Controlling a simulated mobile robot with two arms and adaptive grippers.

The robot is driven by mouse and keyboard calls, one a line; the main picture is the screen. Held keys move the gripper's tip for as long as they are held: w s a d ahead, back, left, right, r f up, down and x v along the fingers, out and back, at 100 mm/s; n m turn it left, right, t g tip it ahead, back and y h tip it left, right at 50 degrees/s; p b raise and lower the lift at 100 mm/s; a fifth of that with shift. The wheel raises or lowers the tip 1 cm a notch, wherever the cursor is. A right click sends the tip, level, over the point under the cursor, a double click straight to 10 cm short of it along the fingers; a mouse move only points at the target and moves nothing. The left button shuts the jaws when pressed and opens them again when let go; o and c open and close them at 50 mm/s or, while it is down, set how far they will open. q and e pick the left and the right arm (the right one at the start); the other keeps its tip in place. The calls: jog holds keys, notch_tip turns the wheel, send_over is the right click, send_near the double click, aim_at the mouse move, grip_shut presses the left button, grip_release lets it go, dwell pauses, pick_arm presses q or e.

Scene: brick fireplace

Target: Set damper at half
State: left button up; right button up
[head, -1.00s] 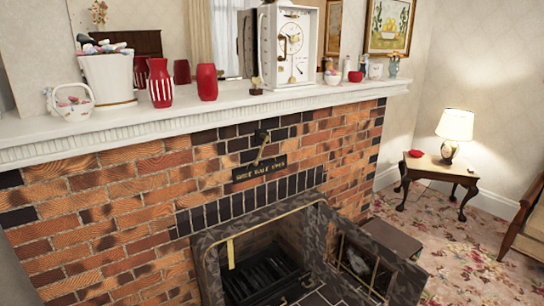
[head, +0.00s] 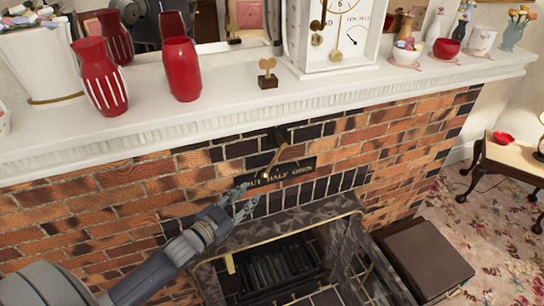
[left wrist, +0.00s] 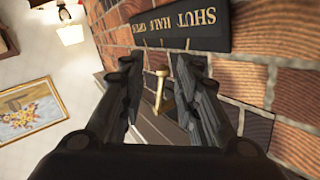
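The brass damper lever (head: 272,160) hangs from a dark mount (head: 276,135) on the brick chimney front. It slants down to the left, its lower end near the left part of a black plate (head: 300,171) lettered SHUT HALF OPEN. My left gripper (head: 246,201) is just below and left of the lever's lower end in the head view. In the left wrist view my left gripper (left wrist: 158,68) is open, and the lever (left wrist: 160,88) shows between its fingers, beside the plate (left wrist: 180,26). Contact cannot be told. My right gripper is in neither view.
The white mantel (head: 230,105) juts out above, bearing red vases (head: 182,70), a small trophy (head: 267,73) and a white clock (head: 335,35). The firebox (head: 275,265) opens below. A brown box (head: 428,258) stands at its right; a side table (head: 515,155) is beyond.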

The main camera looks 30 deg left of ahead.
pick_arm(q)
jog(key=m+t+h, duration=0.1)
send_near(270, 167)
jog(key=w, duration=0.3)
jog(key=w+d+p, duration=0.1)
jog(key=w, duration=0.2)
jog(key=w+p, duration=0.1)
jog(key=w, duration=0.2)
jog(key=shift+d+r, duration=0.15)
jog(key=shift+d, duration=0.15)
jog(key=shift+w+d, duration=0.1)
jog(key=shift+w, duration=0.55)
jog(key=shift+w+d, duration=0.1)
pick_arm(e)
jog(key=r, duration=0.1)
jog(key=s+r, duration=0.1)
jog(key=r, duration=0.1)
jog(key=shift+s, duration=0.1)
pick_arm(q)
grip_shut()
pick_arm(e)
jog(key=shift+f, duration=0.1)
